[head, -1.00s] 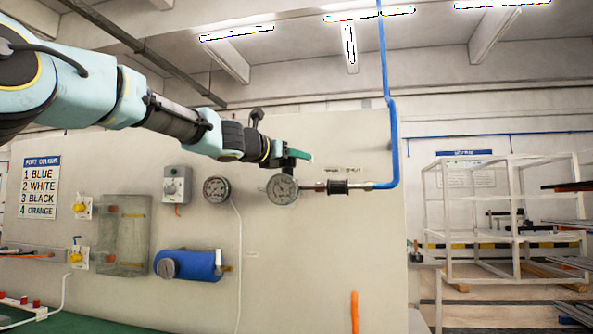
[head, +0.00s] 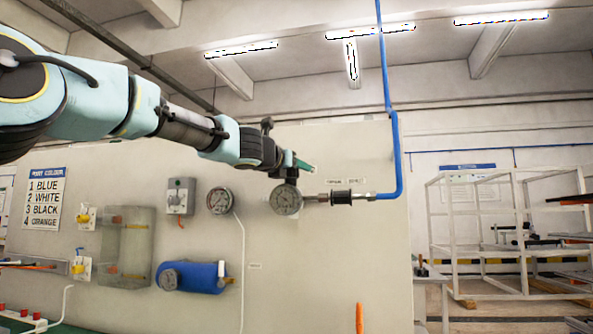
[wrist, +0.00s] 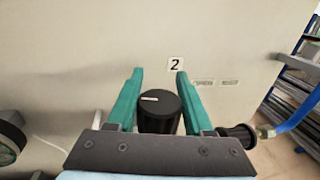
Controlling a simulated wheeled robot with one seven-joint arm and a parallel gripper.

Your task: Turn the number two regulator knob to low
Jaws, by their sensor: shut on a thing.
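The number two regulator knob (wrist: 159,112) is black and round with a white pointer line on its face. In the wrist view the line points left, nearly level. A white plate with the number 2 (wrist: 175,64) is on the wall above it. My gripper (wrist: 158,78) has its two green fingers on either side of the knob and is shut on it. In the head view my gripper (head: 303,164) is at the wall just above a round gauge (head: 286,199), and the knob cannot be made out there.
Two small labels (wrist: 216,83), too small to read, are right of the number plate. A black fitting (head: 341,197) joins the blue pipe (head: 396,150) at right. Another gauge (head: 220,201) and a blue tank (head: 195,277) are on the wall at left.

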